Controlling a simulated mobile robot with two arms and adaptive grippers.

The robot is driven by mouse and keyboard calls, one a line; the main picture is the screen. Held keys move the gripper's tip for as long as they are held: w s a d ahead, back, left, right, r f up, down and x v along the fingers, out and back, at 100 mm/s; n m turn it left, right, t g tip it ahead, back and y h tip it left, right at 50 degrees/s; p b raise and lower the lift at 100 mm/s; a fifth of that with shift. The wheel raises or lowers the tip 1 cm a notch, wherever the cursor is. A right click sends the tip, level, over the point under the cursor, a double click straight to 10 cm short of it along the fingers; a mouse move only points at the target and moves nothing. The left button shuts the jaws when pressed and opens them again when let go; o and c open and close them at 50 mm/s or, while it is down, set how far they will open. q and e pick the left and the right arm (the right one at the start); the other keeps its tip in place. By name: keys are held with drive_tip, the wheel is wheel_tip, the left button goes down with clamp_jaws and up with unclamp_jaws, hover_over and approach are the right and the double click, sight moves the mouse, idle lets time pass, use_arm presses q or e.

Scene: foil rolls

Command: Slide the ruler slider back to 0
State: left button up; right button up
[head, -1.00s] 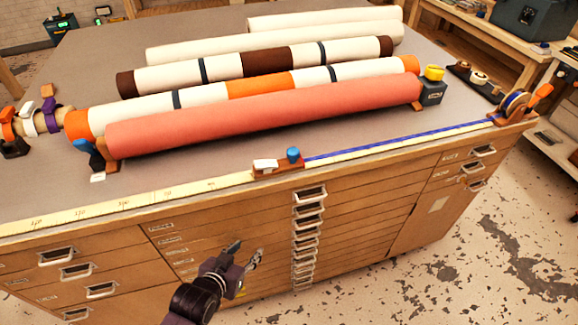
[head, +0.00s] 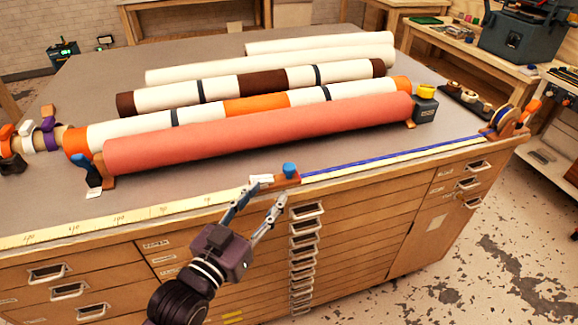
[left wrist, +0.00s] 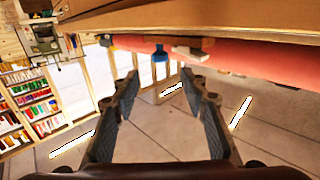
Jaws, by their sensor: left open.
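The ruler (head: 130,218) is a cream strip with numbers along the table's front edge. Its slider (head: 287,180) is a reddish-brown block with a blue knob (head: 290,169) and a white piece on its left. To the slider's right a blue line runs along the strip. My left gripper (head: 267,194) is open and empty, its fingertips just in front of the slider and close to it; contact cannot be told. In the left wrist view the blue knob (left wrist: 160,54) shows beyond and between the open fingers (left wrist: 160,80). My right gripper is not in view.
A long salmon roll (head: 260,130) lies behind the ruler, with several white, orange and brown rolls further back. A reel (head: 506,122) stands at the table's right corner. Drawers with metal handles (head: 305,211) fill the front below. A dark box (head: 424,105) stands by the salmon roll's right end.

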sight(286, 171)
use_arm(q)
drive_tip(key=p+x, duration=0.1)
drive_tip(key=x, duration=1)
drive_tip(key=shift+c, duration=0.3)
clamp_jaws()
